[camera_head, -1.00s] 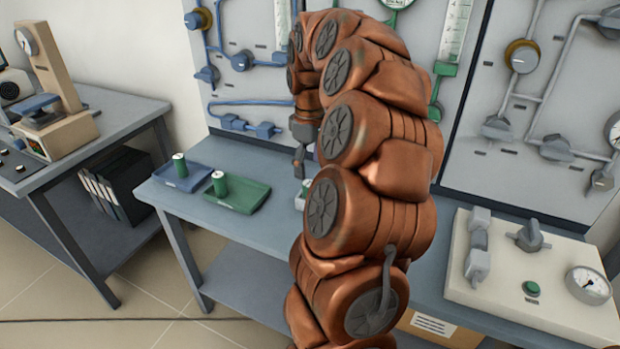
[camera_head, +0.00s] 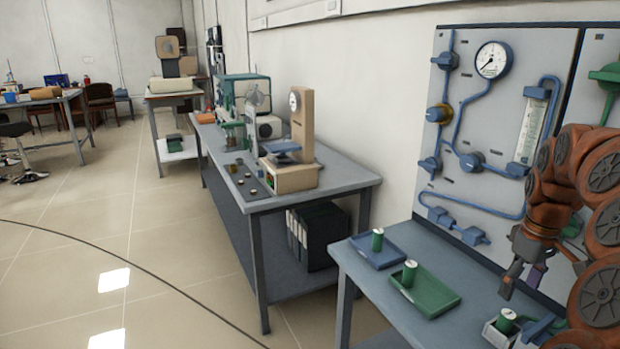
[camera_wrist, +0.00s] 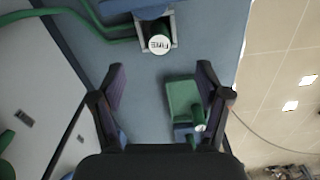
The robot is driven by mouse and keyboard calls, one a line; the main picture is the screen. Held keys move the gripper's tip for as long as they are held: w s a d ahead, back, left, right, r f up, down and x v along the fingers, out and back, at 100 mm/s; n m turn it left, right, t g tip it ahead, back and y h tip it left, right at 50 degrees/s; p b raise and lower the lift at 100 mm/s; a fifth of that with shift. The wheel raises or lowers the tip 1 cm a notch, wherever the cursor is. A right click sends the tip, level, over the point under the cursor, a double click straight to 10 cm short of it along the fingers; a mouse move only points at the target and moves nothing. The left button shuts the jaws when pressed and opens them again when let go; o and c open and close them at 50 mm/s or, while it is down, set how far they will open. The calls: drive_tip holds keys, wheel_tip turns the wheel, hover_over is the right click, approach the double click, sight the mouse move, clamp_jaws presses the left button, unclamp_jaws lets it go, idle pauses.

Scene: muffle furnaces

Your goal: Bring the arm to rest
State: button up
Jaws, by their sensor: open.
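My copper-coloured arm (camera_head: 605,225) is bent at the right edge of the head view. My gripper (camera_head: 515,278) hangs from it above the right-hand bench (camera_head: 455,330). The wrist view shows its two fingers spread apart, with nothing between them (camera_wrist: 160,80). Below and ahead of them, a green cylinder with a white lettered top (camera_wrist: 159,44) stands in a small holder. The gripper is apart from it and touches nothing that I can see. Part of the arm is cut off by the frame edge.
A blue tray (camera_head: 362,256) and a green tray (camera_head: 438,297) each carry a green cylinder on the bench. A panel with a gauge and pipes (camera_head: 475,130) stands close behind. Another bench (camera_head: 345,175) holds instruments. Open floor (camera_head: 150,235) lies left, crossed by a cable.

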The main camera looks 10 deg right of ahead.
drive_tip(key=s+a+f+g, duration=0.1)
drive_tip(key=s+a, duration=0.1)
drive_tip(key=a, duration=0.9)
drive_tip(key=s+a+f, duration=0.1)
drive_tip(key=s+a, duration=0.1)
drive_tip(key=a, duration=0.9)
drive_tip(key=s+a+f+m+g, duration=0.1)
drive_tip(key=s+a+f, duration=0.3)
drive_tip(key=s, duration=0.5)
drive_tip(key=s+a+f+m+g, duration=0.1)
drive_tip(key=s+a+f, duration=0.1)
drive_tip(key=s+a, duration=0.55)
wheel_tip(320, 180, up, 19)
drive_tip(key=t+p, duration=0.1)
drive_tip(key=p, duration=1.7)
drive_tip(key=shift+s+d+r, duration=0.15)
drive_tip(key=shift+s+d, duration=0.1)
drive_tip(key=shift+d, duration=0.05)
